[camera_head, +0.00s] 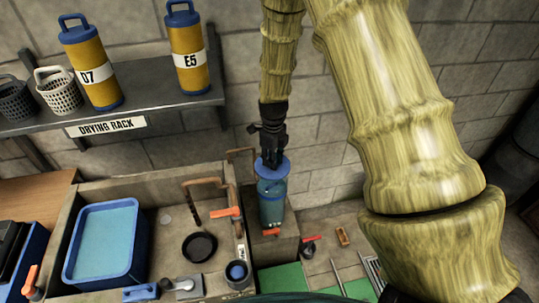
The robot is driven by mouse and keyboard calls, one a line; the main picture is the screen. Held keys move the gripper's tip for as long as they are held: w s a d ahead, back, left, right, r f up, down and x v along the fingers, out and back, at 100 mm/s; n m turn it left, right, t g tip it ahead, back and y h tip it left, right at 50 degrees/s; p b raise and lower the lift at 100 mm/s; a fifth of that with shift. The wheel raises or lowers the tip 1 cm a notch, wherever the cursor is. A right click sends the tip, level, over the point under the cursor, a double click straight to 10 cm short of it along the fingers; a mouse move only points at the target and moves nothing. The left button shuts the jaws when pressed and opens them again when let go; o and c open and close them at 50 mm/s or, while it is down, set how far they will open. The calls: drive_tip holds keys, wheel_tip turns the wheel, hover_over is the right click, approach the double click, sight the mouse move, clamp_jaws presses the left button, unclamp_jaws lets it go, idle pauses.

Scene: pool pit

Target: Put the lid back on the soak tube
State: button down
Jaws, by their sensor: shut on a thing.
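The soak tube (271,207) is an upright, see-through blue-green cylinder beside the sink, against the block wall. The lid (272,169) is a blue disc directly over the tube's top. My gripper (270,156) points down and is shut on the lid from above. The lid looks roughly level and lined up with the tube. I cannot tell whether it rests on the rim or hangs just above it. The tube's opening is hidden beneath the lid.
A drying rack shelf (150,104) at upper left holds yellow canisters (95,68) and baskets. The stone sink (165,180) holds a blue tub (104,243) and a black dish (200,246). A copper pipe (190,200) and red-handled valve (225,212) stand left of the tube.

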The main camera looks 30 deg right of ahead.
drive_tip(key=shift+s+f, duration=0.1)
drive_tip(key=shift+s, duration=0.1)
drive_tip(key=shift+f+b, duration=0.3)
drive_tip(key=shift+b, duration=0.05)
drive_tip(key=shift+w+f+b, duration=0.2)
drive_tip(key=shift+f+b, duration=0.1)
drive_tip(key=shift+f, duration=0.2)
drive_tip(key=shift+w+f+b, duration=0.2)
drive_tip(key=shift+f+b, duration=0.05)
drive_tip(key=shift+f, duration=0.2)
drive_tip(key=shift+s+f+b, duration=0.25)
drive_tip(key=shift+f+b, duration=0.45)
drive_tip(key=shift+f, duration=0.95)
drive_tip(key=shift+w, duration=0.1)
drive_tip(key=shift+p, duration=0.3)
drive_tip(key=shift+f+p, duration=0.2)
drive_tip(key=shift+p, duration=0.2)
idle(1.0)
